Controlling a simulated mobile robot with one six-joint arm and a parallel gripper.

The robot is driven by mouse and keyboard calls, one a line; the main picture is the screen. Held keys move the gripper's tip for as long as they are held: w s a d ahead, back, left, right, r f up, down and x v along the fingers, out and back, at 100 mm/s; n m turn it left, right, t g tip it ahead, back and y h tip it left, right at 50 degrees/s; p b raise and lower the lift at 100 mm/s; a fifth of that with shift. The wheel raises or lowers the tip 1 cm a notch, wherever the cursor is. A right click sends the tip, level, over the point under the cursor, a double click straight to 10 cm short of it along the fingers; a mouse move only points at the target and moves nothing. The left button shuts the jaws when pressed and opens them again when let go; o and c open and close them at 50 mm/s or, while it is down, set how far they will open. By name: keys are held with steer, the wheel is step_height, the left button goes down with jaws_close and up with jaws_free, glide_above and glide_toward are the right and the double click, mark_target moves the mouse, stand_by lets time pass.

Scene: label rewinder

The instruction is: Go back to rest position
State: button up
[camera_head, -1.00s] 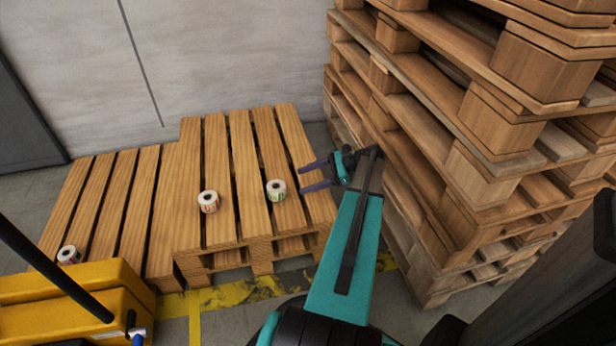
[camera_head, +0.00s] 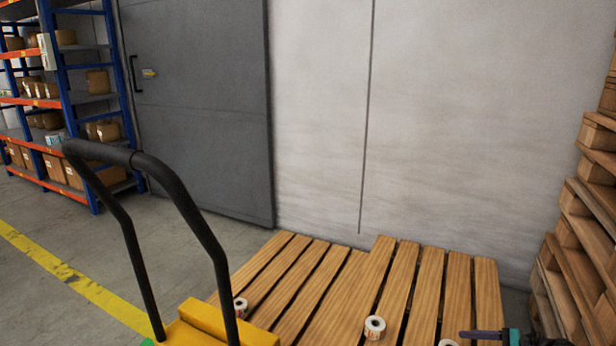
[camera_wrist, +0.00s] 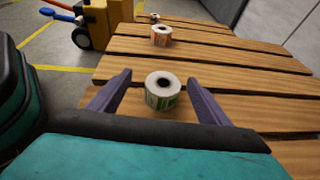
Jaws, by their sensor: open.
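My gripper (camera_wrist: 158,90) is open, its two purple fingers apart in the wrist view. A label roll with green print (camera_wrist: 163,92) stands on the pallet and shows between the fingers, not gripped. In the head view, only part of my gripper (camera_head: 490,335) shows at the bottom right edge. The top of a roll (camera_head: 448,343) shows just left of it, mostly cut off. A second roll with orange print (camera_head: 375,328) stands on the pallet, and it also shows in the wrist view (camera_wrist: 161,36). A third roll (camera_head: 240,307) stands further left.
The wooden pallets (camera_head: 335,295) lie against a pale wall. A tall pallet stack (camera_head: 575,250) stands close on the right. A yellow cart with a black handle (camera_head: 215,335) stands at the left front. A grey door (camera_head: 200,110) and blue shelving (camera_head: 75,95) are behind.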

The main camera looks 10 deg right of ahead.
steer(key=w+a+r+n+g+y+p, duration=0.15)
steer(key=w+a+p, duration=0.25)
steer(key=a, duration=0.6)
steer(key=w+a+r+n+g+y+p, duration=0.1)
steer(key=w+a+g+p, duration=0.2)
steer(key=a, duration=0.7)
steer(key=s+a+f+n+g+p, duration=0.1)
steer(key=s+a+n+g+p, duration=0.2)
steer(key=a, duration=0.8)
steer(key=a+n+g+p, duration=0.1)
steer(key=a+g+p, duration=0.2)
steer(key=a+p, duration=0.55)
steer(key=s+a+n+g+h+p, duration=0.6)
steer(key=s+a+n, duration=0.3)
steer(key=s+a, duration=0.75)
steer(key=s+d+n+h+p, duration=0.3)
steer(key=s+d+n+h, duration=0.15)
steer(key=s, duration=0.35)
steer(key=d+n, duration=0.1)
steer(key=n, duration=0.1)
steer(key=d+n+t+h, duration=0.1)
steer(key=d+n, duration=0.1)
steer(key=d+n+t+h, duration=0.1)
steer(key=n, duration=0.1)
steer(key=shift+w+d+f+n, duration=0.25)
steer(key=shift+d+f+n, duration=0.05)
steer(key=shift+f+n, duration=0.1)
